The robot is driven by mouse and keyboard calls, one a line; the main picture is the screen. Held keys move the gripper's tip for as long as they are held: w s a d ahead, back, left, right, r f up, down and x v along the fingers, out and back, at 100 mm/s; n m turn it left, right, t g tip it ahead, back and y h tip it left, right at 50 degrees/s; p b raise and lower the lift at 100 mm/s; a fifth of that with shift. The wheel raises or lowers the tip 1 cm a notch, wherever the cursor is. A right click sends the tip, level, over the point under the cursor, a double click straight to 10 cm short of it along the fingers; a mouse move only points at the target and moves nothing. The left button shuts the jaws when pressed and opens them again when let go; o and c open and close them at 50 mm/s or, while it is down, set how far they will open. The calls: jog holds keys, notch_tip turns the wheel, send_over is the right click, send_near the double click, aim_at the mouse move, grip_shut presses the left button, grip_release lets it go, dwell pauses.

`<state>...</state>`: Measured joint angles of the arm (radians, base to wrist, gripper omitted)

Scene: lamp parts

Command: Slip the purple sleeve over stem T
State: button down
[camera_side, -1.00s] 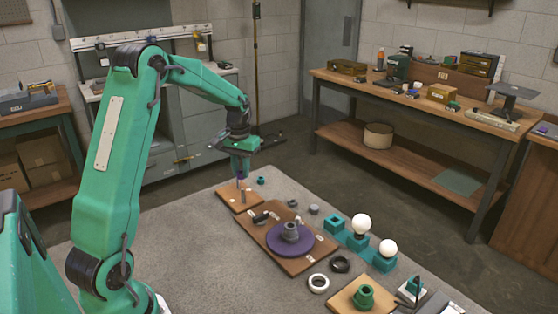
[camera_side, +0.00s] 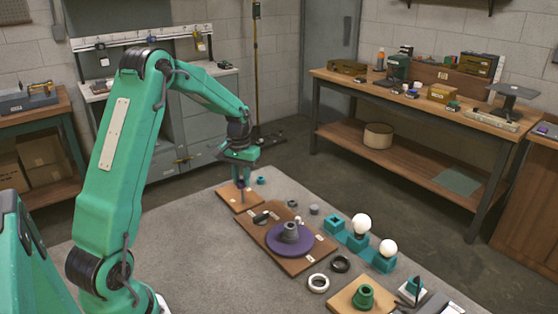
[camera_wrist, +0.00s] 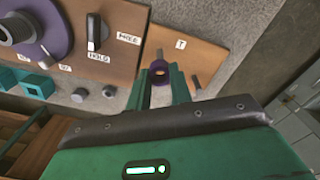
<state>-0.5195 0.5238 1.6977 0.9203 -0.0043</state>
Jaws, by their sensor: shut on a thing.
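The purple sleeve (camera_wrist: 159,69) is between the fingertips of my gripper (camera_wrist: 160,84) in the wrist view, its round opening facing the camera. My gripper is shut on it. In the side view the sleeve (camera_side: 240,183) is a small dark purple shape under my gripper (camera_side: 240,179), low over the small wooden board (camera_side: 228,196). The board also shows in the wrist view (camera_wrist: 205,58) with a "T" label. A thin grey stem (camera_side: 243,195) stands on it, just below the sleeve. I cannot tell whether the sleeve is around the stem or only above it.
A larger wooden board (camera_side: 303,265) with a purple disc (camera_side: 275,241) and a dark lever (camera_side: 261,217) lies close by. Teal blocks with white bulbs (camera_side: 362,224) stand to the right. Black (camera_side: 340,264) and white rings (camera_side: 318,283) lie in front on the grey mat.

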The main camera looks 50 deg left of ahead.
aim_at(242, 187)
jog(key=shift+f, duration=0.1)
dwell(0.4)
jog(key=shift+f, duration=1.75)
jog(key=shift+f, duration=1.3)
dwell(2.2)
jog(key=c, duration=1.2)
grip_release()
jog(key=shift+r, duration=0.15)
jog(key=shift+r, duration=3.75)
jog(key=shift+r, duration=0.1)
